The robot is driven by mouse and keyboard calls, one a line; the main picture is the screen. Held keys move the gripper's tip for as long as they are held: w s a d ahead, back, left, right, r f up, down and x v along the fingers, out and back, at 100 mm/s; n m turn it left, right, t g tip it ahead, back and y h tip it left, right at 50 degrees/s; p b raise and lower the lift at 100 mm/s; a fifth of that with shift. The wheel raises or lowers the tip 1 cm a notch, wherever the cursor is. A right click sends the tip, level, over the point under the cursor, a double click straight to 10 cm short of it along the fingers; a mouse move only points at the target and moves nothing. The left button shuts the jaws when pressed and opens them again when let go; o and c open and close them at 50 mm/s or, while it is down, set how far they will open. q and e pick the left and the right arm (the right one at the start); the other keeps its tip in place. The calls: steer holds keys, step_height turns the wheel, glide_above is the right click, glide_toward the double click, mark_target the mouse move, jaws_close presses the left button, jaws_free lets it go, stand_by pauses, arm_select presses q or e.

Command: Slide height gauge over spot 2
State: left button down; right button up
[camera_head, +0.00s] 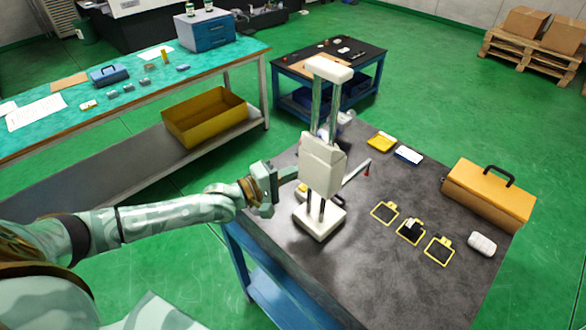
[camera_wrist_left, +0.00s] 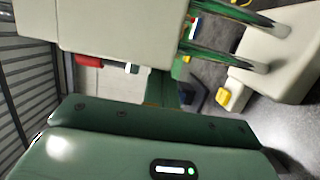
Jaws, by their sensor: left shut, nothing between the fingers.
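The height gauge (camera_head: 322,168) stands upright on the dark table, with a white base, twin columns, a pale slider and a red-tipped arm pointing right. Three yellow-outlined spots lie right of it: one nearest the gauge (camera_head: 385,212), a middle one (camera_head: 410,231) with a small dark and white item in it, and a third (camera_head: 438,251). No spot numbers are readable. The gauge base is left of all three. My left gripper (camera_head: 290,174) is shut and empty, close beside the slider's left side. The gauge's columns and pale body fill the upper left wrist view (camera_wrist_left: 110,30). Whether they touch is unclear.
An orange toolbox (camera_head: 488,194) and a white rounded item (camera_head: 482,244) sit at the table's right. A yellow item (camera_head: 381,142) and a white-blue item (camera_head: 408,155) lie at the back. The table's front area is clear.

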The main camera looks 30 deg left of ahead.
mark_target(308, 184)
arm_select(q)
steer(key=d+p, duration=0.1)
steer(key=s+d+p, duration=0.1)
steer(key=d, duration=0.1)
steer(key=d+p, duration=0.1)
steer(key=d, duration=0.1)
steer(key=shift+s+r, duration=0.3)
steer(key=shift+s, duration=0.05)
steer(key=s+d+p, duration=0.3)
steer(key=d+p, duration=0.1)
steer(key=d, duration=0.6)
steer(key=shift+s+d+f, duration=0.3)
steer(key=shift+s+d, duration=0.05)
steer(key=shift+s, duration=0.05)
steer(key=shift+a, duration=0.1)
